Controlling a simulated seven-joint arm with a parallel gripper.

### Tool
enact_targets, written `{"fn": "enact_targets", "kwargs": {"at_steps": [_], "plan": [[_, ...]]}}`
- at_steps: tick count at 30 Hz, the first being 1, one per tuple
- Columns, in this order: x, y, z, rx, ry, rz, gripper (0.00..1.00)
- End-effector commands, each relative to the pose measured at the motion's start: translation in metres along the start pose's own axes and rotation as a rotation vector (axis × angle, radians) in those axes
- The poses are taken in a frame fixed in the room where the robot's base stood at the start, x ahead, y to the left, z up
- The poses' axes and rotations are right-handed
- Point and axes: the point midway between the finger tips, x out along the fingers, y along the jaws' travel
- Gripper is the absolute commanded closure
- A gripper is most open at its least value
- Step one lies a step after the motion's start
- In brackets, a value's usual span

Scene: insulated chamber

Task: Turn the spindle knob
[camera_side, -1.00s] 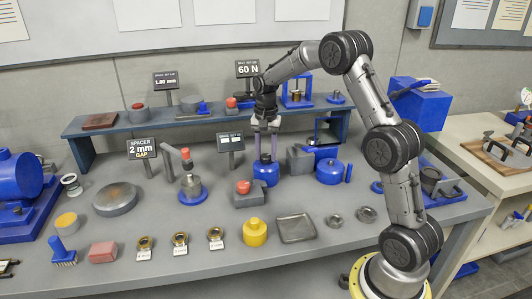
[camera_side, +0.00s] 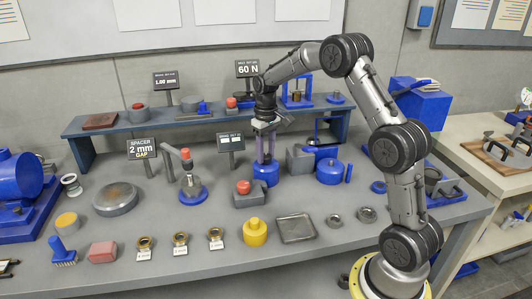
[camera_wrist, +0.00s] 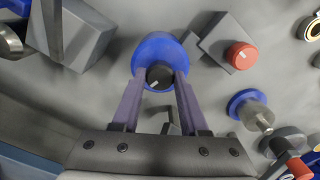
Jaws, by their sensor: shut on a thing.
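The spindle knob (camera_wrist: 159,77) is a small black cap with a white mark, on top of a round blue base (camera_wrist: 156,52). In the side view the blue base (camera_side: 266,174) stands on the grey bench below the shelf, and the knob is hidden by the fingers. My gripper (camera_side: 266,157) points straight down over the base. In the wrist view its two purple fingers (camera_wrist: 160,80) stand on either side of the knob and are shut on it.
A blue round pot (camera_side: 330,172) and a grey block (camera_side: 299,160) stand to the right. A small sign (camera_side: 230,143) and the raised shelf (camera_side: 200,118) are close behind. A yellow weight (camera_side: 255,232) stands in front.

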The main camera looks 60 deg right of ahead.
Motion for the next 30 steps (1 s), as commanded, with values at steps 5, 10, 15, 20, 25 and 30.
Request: {"fn": "enact_targets", "kwargs": {"at_steps": [5,10,15,20,25,30], "plan": [[-0.0014,0.0002,-0.0006,-0.168,0.003,0.001,1.0],[-0.0015,0.0001,-0.0007,-0.329,0.004,0.001,1.0],[-0.0011,0.0,-0.0006,-0.491,0.003,0.001,1.0],[-0.0012,-0.0001,-0.0007,-0.643,0.003,0.002,1.0],[-0.0016,-0.0001,-0.0009,-0.804,0.004,0.003,1.0],[-0.0017,-0.0002,-0.001,-0.965,0.005,0.003,1.0]]}}
